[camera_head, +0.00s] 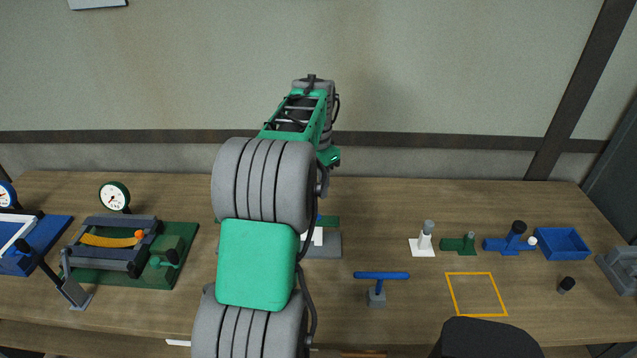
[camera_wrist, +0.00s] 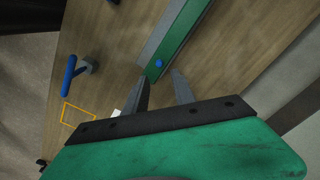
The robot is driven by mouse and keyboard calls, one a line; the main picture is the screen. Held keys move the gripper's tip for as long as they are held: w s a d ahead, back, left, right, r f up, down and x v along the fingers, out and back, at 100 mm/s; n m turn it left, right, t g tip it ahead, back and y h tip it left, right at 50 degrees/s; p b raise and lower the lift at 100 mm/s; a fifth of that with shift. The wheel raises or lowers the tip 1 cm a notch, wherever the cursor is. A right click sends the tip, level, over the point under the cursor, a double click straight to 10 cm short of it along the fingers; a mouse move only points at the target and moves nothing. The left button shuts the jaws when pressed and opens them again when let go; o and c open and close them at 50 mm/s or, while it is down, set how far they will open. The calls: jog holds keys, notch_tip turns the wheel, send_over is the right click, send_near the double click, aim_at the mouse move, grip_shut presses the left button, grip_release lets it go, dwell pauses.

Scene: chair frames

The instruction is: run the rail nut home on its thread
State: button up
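In the wrist view a small blue round piece (camera_wrist: 158,63), which may be the rail nut, sits on a green rail (camera_wrist: 179,32) edged in grey. No thread can be made out on it. My gripper (camera_wrist: 161,74) is open, its two grey fingers apart and empty. The blue piece appears just beyond the fingertips, between their lines; I cannot tell the height gap. In the head view my arm hides the gripper and most of the rail; part of its grey base (camera_head: 328,246) shows right of the arm.
A blue T-handle (camera_head: 382,275) stands right of my arm, near an orange square outline (camera_head: 476,294). Further right are several small fittings and a blue bin (camera_head: 562,243). A green-based fixture (camera_head: 180,263) with a gauge (camera_head: 115,196) stands left. Bare table lies around the outline.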

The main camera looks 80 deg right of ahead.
aim_at(318, 216)
notch_tip(318, 216, down, 9)
jog(key=b, duration=0.8)
jog(key=shift+s+f, duration=0.15)
jog(key=shift+d+r, duration=0.1)
jog(key=shift+r, duration=0.1)
jog(key=shift+c, duration=0.3)
grip_shut()
